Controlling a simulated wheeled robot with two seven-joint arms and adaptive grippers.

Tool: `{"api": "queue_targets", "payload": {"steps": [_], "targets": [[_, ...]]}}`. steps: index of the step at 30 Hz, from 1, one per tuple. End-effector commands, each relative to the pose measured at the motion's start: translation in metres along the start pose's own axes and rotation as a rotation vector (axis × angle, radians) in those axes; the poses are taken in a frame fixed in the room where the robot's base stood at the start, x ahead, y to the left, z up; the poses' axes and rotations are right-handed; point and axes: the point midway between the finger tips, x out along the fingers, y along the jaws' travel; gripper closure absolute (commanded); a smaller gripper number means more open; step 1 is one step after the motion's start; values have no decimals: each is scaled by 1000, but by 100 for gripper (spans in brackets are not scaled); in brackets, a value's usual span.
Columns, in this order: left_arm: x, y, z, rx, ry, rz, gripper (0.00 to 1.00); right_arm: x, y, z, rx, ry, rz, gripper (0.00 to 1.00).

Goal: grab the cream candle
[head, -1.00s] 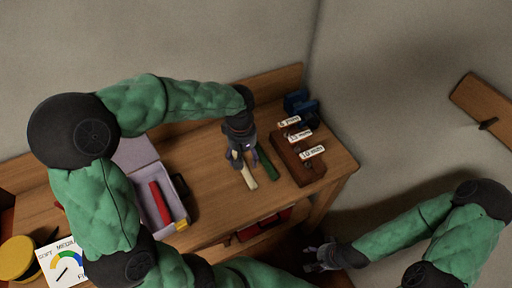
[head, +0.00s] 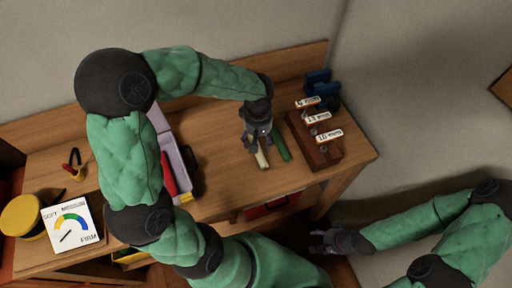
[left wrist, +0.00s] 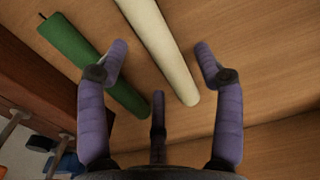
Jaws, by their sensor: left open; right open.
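The cream candle (head: 261,158) lies on the wooden workbench, partly hidden by my left gripper in the head view. In the left wrist view the cream candle (left wrist: 165,48) runs lengthwise between the spread fingers of my left gripper (left wrist: 158,75), which is open and not closed on it. In the head view my left gripper (head: 256,140) is over the candle's far end. A green candle (head: 281,142) lies just right of it; it also shows in the left wrist view (left wrist: 88,62). My right gripper (head: 328,243) is open and empty, off the bench's front right.
A wooden block with labelled size tags (head: 318,145) and blue items (head: 320,88) stand right of the candles. Left are an open case (head: 178,150) with a red item, pliers (head: 74,165), a yellow round container (head: 22,215) and a gauge card (head: 72,226). Bare bench lies in front.

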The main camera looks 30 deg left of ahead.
Motion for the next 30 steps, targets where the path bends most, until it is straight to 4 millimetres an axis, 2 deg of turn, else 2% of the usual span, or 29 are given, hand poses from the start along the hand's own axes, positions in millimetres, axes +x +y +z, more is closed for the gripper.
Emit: {"api": "queue_targets", "payload": {"steps": [1, 4, 11, 12, 14, 18, 19, 30], "targets": [[12, 0, 0, 0, -1, -1, 33, 6, 2, 0, 0, 0, 0, 37], [22, 0, 0, 1, -1, -1, 33, 10, 3, 0, 0, 0, 0, 37], [23, 0, 0, 1, 1, 1, 33, 9, 3, 0, 0, 0, 0, 37], [23, 0, 0, 1, 1, 1, 36, 9, 3, 0, 0, 0, 0, 37], [23, 0, 0, 1, 1, 1, 53, 9, 3, 0, 0, 0, 0, 37], [23, 0, 0, 1, 1, 1, 92, 9, 3, 0, 0, 0, 0, 37], [23, 0, 0, 1, 1, 1, 95, 9, 3, 0, 0, 0, 0, 37], [20, 0, 0, 1, 1, 1, 95, 8, 3, 0, 0, 0, 0, 37]]}}
